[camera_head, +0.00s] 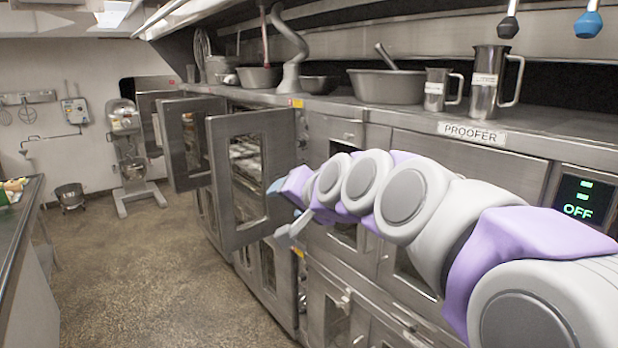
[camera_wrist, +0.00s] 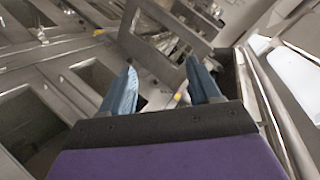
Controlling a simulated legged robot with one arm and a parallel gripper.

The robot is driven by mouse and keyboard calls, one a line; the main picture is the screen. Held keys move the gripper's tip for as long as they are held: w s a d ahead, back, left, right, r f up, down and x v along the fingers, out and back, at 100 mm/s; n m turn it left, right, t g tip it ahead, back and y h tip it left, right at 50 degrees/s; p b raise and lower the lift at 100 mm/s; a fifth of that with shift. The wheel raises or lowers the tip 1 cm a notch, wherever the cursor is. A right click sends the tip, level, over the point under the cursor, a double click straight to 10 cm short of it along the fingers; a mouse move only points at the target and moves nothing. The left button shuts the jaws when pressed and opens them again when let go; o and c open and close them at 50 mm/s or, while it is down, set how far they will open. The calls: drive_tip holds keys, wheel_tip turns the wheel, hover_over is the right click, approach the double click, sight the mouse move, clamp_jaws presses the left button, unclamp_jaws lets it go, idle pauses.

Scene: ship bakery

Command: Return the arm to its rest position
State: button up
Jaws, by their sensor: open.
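My arm stretches from the lower right of the head view toward the bank of steel ovens. My gripper (camera_head: 285,205) is at its far end, in front of the oven fronts and close to an open oven door (camera_head: 226,215) in the picture. In the wrist view, my gripper (camera_wrist: 160,88) shows two blue-grey fingers standing apart with nothing between them. Beyond the fingers are steel door frames, tilted in the picture. I cannot tell whether a finger touches the door.
More doors stand open farther back, including one with a window (camera_head: 190,140). The counter (camera_head: 400,112) above holds a large pot (camera_head: 387,86) and metal jugs (camera_head: 488,84). A mixer (camera_head: 130,150) and a bucket (camera_head: 70,196) stand at the back. The floor (camera_head: 150,270) at left is clear.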

drive_tip(key=s+d+f+n+g+h, duration=0.2)
drive_tip(key=s+d+f+g, duration=0.25)
drive_tip(key=s+f, duration=0.8)
drive_tip(key=s+d+f+g+h+b, duration=0.1)
drive_tip(key=s+d+f, duration=0.3)
drive_tip(key=s, duration=0.5)
drive_tip(key=s+d+f+n+g+h, duration=0.1)
drive_tip(key=s+d+f+g, duration=0.3)
drive_tip(key=s+f, duration=0.4)
drive_tip(key=s+d+f+g+h+b, duration=0.1)
drive_tip(key=s+d+f+g+h, duration=0.1)
drive_tip(key=s+d+f, duration=0.3)
drive_tip(key=s+f+g, duration=0.1)
drive_tip(key=s+f, duration=0.1)
drive_tip(key=s, duration=0.2)
drive_tip(key=shift+s+f+h+b, duration=0.25)
drive_tip(key=shift+s+h+b, duration=0.05)
drive_tip(key=shift+s+h, duration=0.1)
drive_tip(key=shift+w, duration=0.1)
idle(1.2)
